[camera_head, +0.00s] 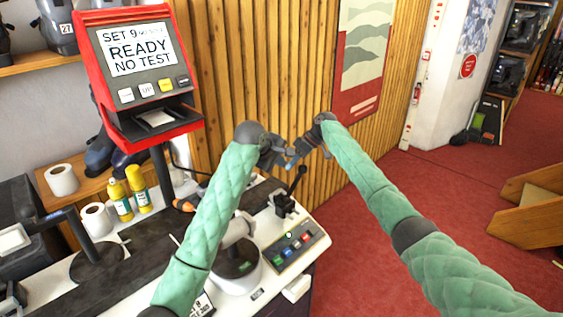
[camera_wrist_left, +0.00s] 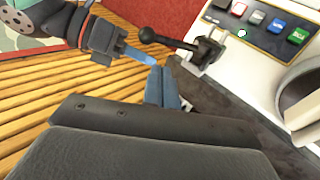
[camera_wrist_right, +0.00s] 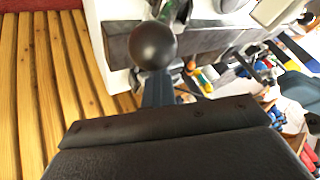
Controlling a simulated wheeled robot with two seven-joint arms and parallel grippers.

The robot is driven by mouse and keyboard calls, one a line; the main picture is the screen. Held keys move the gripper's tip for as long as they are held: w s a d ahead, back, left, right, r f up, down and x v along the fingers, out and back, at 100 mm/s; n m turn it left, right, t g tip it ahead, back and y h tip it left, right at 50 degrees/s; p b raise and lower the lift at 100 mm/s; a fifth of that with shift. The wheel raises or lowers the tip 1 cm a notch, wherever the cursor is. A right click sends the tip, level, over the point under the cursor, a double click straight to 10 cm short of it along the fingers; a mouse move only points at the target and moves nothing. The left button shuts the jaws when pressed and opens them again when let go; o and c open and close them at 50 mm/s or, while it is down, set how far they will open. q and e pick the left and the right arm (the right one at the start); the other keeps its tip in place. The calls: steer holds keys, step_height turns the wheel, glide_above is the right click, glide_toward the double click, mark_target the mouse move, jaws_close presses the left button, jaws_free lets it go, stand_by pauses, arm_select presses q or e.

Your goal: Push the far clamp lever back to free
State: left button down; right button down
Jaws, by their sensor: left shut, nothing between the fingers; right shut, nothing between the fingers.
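A clamp lever with a black ball knob (camera_head: 301,170) rises from a small black clamp (camera_head: 284,206) at the bench's far end, tilted toward the slatted wall. In the left wrist view the knob (camera_wrist_left: 148,35) points left, away from the clamp body (camera_wrist_left: 208,52). My right gripper (camera_head: 302,150) is shut and empty by the knob. In the right wrist view the knob (camera_wrist_right: 152,45) is large, just beyond the fingertips (camera_wrist_right: 158,80); I cannot tell whether they touch. My left gripper (camera_head: 290,160) is shut and empty, its fingertips (camera_wrist_left: 160,75) near the right gripper's. My left forearm hides part of the bench.
A button panel (camera_head: 294,247) lies in front of the clamp. A red-framed screen (camera_head: 140,52) reading "SET 9 READY NO TEST" stands at the left. A white round machine part (camera_head: 234,270) sits below my left arm. The wooden slat wall (camera_head: 240,60) is close behind the grippers.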

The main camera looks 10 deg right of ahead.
mark_target(299, 168)
arm_select(q)
steer(key=x, duration=0.9)
steer(key=shift+w+d+r, duration=0.2)
steer(key=shift+w+d, duration=0.15)
steer(key=shift+w, duration=0.1)
steer(key=shift+w+d+f, duration=0.3)
steer(key=shift+w+d, duration=0.15)
steer(key=shift+w, duration=0.05)
steer(key=shift+d, duration=0.1)
steer(key=shift+w+d+f, duration=0.25)
steer(key=shift+w+d, duration=0.1)
steer(key=shift+w+f, duration=0.15)
steer(key=shift+w, duration=0.05)
arm_select(e)
steer(key=c, duration=2.2)
jaws_free()
steer(key=c, duration=1.3)
jaws_free()
steer(key=shift+c, duration=0.2)
steer(key=shift+a, duration=0.15)
steer(key=shift+c, duration=0.2)
